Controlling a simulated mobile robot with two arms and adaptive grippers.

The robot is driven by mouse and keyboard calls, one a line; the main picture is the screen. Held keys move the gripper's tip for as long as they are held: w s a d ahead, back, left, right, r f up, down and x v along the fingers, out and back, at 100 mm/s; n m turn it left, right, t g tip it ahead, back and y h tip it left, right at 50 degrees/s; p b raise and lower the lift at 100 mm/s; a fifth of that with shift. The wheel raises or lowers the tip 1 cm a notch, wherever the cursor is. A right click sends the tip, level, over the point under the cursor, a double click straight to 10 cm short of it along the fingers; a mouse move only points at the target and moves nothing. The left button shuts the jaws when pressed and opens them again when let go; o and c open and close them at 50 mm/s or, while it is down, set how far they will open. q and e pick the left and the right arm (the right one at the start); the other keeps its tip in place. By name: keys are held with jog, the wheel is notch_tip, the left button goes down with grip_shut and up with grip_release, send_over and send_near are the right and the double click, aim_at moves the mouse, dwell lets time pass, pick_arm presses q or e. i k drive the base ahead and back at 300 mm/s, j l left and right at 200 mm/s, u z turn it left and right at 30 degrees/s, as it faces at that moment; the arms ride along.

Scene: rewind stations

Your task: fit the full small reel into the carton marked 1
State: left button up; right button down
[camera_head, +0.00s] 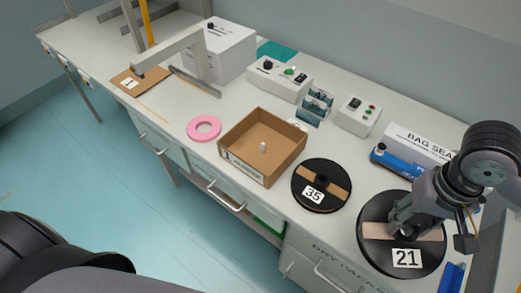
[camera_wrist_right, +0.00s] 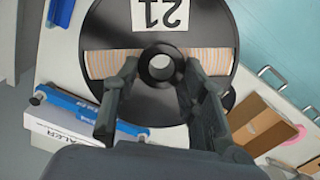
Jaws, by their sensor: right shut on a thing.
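A black reel marked 21 (camera_head: 372,250) lies flat on the bench at the right; it also fills the top of the right wrist view (camera_wrist_right: 115,30). My right gripper (camera_head: 408,230) is down at its hub, its fingers (camera_wrist_right: 160,88) on either side of the hub and shut on it. A smaller black reel marked 35 (camera_head: 330,203) lies to its left, a tan band showing across it. The open brown carton (camera_head: 283,160), with a label that seems to read 1, stands left of that reel with a small white peg inside. My left gripper is out of view.
Control boxes (camera_head: 357,116), teal clamps (camera_head: 314,107) and a blue bag sealer (camera_head: 405,165) line the back. A flat brown card marked 1 (camera_head: 125,88) lies under a metal frame at the far left. A blue item (camera_head: 451,279) lies near the right front.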

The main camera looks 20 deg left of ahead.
aim_at(263, 145)
jog(key=l+u, duration=0.1)
jog(key=u, duration=0.35)
jog(key=i+l+u, duration=0.1)
jog(key=u, duration=0.3)
jog(key=l+u, duration=0.2)
jog(key=u, duration=0.25)
jog(key=l+u, duration=0.15)
jog(key=u, duration=0.3)
jog(key=i, duration=0.05)
